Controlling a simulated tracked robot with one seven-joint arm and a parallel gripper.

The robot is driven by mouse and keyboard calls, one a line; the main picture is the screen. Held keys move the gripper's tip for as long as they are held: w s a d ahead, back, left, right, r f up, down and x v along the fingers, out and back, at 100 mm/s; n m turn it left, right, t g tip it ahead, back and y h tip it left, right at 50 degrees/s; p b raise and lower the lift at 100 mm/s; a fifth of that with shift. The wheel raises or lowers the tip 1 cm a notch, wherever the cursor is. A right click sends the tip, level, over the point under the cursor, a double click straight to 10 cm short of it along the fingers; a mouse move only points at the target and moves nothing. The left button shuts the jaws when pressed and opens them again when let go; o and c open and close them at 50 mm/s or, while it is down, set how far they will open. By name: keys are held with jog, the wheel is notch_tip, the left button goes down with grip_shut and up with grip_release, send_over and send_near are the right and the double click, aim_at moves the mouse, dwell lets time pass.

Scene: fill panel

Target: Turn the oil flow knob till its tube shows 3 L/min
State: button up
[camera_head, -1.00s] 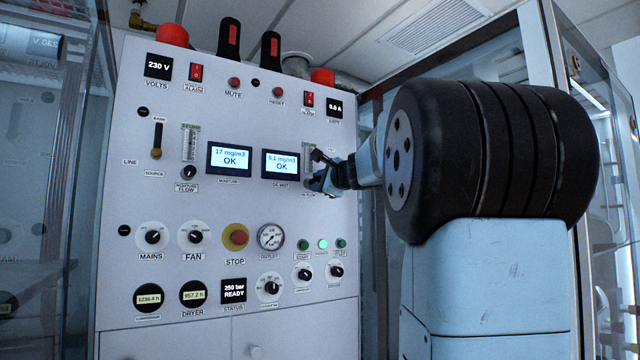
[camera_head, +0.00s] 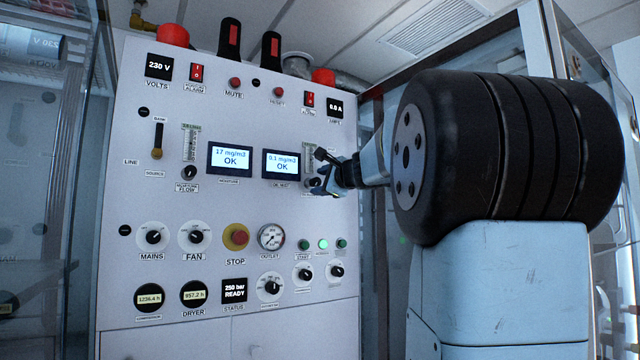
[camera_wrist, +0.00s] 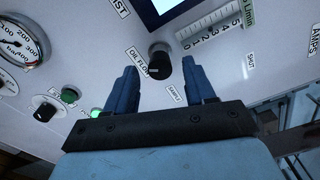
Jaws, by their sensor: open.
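The oil flow knob (camera_wrist: 159,64) is a black round knob with a pale mark, labelled OIL FLOW, on the white panel. In the head view the knob (camera_head: 314,182) shows just left of my gripper (camera_head: 326,178). In the wrist view my gripper (camera_wrist: 160,74) is open, one blue finger on each side of the knob's lower part. The fingertips look apart from it, and the knob stands beyond them. The oil flow tube (camera_wrist: 216,26) has a scale from 0 up to 5 L/min, partly cut off at the top. I cannot make out its float level.
A display (camera_head: 281,164) reading 0.1 mg/m3 OK is left of the tube. The moisture flow tube (camera_head: 190,145) and its knob (camera_head: 190,172) are farther left. A gauge (camera_head: 271,237), green lamps (camera_head: 323,244) and several dials lie below. A glass enclosure stands at the right.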

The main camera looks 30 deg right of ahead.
jog(key=s, duration=1.2)
jog(key=shift+s+d, duration=0.2)
jog(key=shift+s, duration=0.1)
jog(key=s+a+f+n+g+y, duration=0.25)
jog(key=a+f+n, duration=0.25)
jog(key=a+f, duration=0.35)
jog(key=s+a+f+n+g+y, duration=0.1)
jog(key=s+a+f+n+g, duration=0.1)
jog(key=a+f+n+g, duration=0.45)
jog(key=s+a+f+n+g+h, duration=0.1)
jog(key=s+f+n, duration=0.4)
jog(key=f, duration=0.7)
jog(key=s+a+f+n+g+h, duration=0.2)
jog(key=s+a+f+n, duration=0.3)
jog(key=s+f, duration=0.4)
notch_tip(320, 180, down, 4)
jog(key=shift+s+a+r+h, duration=0.2)
jog(key=shift+s+h, duration=0.15)
jog(key=shift+h, duration=0.2)
dwell(0.6)
